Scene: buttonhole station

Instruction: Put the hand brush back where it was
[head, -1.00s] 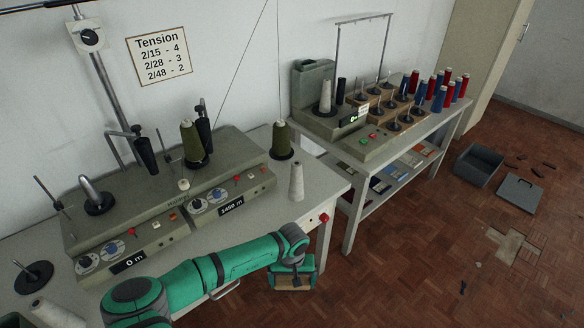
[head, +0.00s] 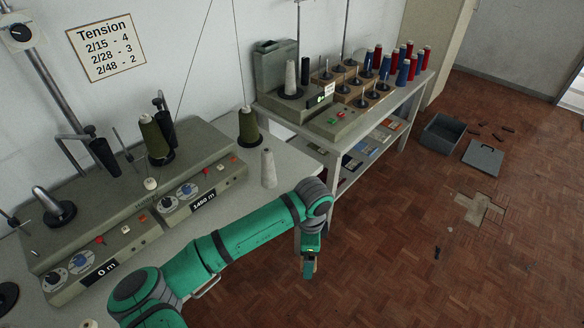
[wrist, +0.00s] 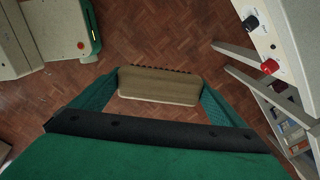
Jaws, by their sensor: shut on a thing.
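The hand brush (wrist: 160,86) shows in the wrist view as a pale wooden block with a row of dark bristle tufts along its far edge. My gripper (wrist: 158,92) is shut on it, one green finger at each end. In the head view my gripper (head: 309,264) hangs low over the floor, off the front right corner of the winder table (head: 292,172). The brush is hard to make out there, mostly covered by the gripper. The place where the brush was before cannot be told from these frames.
A second table (head: 420,88) carries thread cones above a shelf of small coloured items. Farther right on the parquet lie an open grey box (head: 443,134), its lid (head: 483,158) and dark scraps. A pale bare floor patch (head: 478,208) is nearer. Much floor is clear.

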